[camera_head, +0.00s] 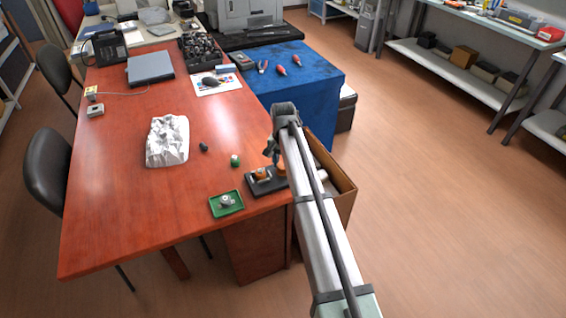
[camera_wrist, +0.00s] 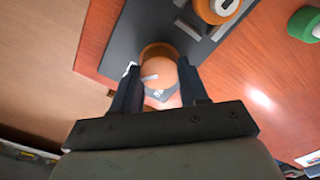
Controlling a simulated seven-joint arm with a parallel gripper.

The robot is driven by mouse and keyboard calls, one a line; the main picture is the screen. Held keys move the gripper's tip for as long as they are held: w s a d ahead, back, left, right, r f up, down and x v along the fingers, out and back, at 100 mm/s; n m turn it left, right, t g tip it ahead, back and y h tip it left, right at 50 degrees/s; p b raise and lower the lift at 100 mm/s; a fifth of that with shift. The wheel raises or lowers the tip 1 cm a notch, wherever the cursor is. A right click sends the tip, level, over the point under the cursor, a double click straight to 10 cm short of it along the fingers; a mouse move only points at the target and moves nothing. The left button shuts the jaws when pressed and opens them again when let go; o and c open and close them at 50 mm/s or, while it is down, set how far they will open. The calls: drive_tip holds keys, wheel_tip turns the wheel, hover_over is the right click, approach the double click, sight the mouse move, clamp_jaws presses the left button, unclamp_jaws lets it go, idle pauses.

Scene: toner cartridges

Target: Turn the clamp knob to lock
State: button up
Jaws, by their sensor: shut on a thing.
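The clamp knob (camera_wrist: 160,68) is a round orange piece with a small white pointer mark, on a dark base plate (camera_wrist: 120,32). My gripper (camera_wrist: 160,84) has one finger on each side of the knob and is shut on it. In the head view, the dark base (camera_head: 266,188) sits at the table's right front edge, and my arm hides part of it. A second orange round part with a pale top (camera_wrist: 218,8) sits on the same base, apart from the fingers. Marks beneath the knob are too small to read.
A green-sided roll (camera_head: 235,160) and a small dark piece (camera_head: 204,147) lie nearby. A green tray (camera_head: 239,207) holds a grey part. An open cardboard box (camera_head: 342,189) stands beside the table's right edge.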

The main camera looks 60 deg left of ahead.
drive_tip(key=shift+d+m, duration=0.1)
drive_tip(key=shift+m, duration=0.5)
drive_tip(key=o, duration=1.1)
drive_tip(key=shift+c, duration=0.2)
wheel_tip(320, 180, up, 14)
drive_tip(key=shift+f, duration=0.1)
idle(0.3)
